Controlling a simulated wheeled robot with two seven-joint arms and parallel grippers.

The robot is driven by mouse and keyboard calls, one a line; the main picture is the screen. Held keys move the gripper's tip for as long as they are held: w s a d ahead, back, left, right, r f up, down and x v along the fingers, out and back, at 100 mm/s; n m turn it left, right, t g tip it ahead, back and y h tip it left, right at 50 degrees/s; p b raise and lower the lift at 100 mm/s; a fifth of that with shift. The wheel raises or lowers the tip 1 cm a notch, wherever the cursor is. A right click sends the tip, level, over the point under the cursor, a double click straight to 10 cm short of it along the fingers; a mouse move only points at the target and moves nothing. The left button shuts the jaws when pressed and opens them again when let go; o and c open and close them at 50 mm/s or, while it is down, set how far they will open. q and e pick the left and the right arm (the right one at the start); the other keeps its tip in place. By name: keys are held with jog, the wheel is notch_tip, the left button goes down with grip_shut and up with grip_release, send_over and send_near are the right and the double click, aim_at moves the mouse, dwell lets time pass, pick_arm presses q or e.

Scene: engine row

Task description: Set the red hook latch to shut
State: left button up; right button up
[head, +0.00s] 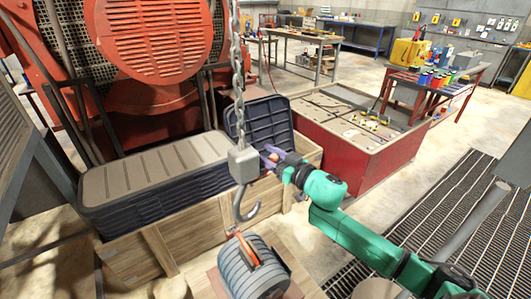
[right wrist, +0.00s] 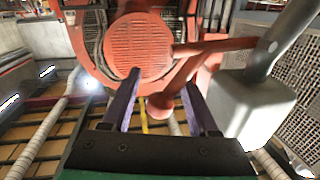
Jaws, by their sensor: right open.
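The grey hook block (head: 243,164) hangs from a chain, with the open grey hook (head: 245,205) below it. The block also shows at the right of the right wrist view (right wrist: 250,108). There the red hook latch (right wrist: 215,47) reaches left from a pivot on the grey hook shank. A red lever with a round knob (right wrist: 161,105) comes off it. My right gripper (head: 268,155) is beside the block, on its right. Its two purple fingers (right wrist: 160,80) are apart, and the knob appears between them; contact cannot be told. In the head view the latch is mostly hidden. My left gripper is out of view.
A wooden crate (head: 130,256) with dark lidded cases stands behind the hook. Grey ribbed weights (head: 248,275) with an orange handle (head: 247,248) stand below it. The big red engine (head: 155,40) is behind left.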

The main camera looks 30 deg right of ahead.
grip_shut()
jog(key=shift+s, duration=0.1)
dwell(1.2)
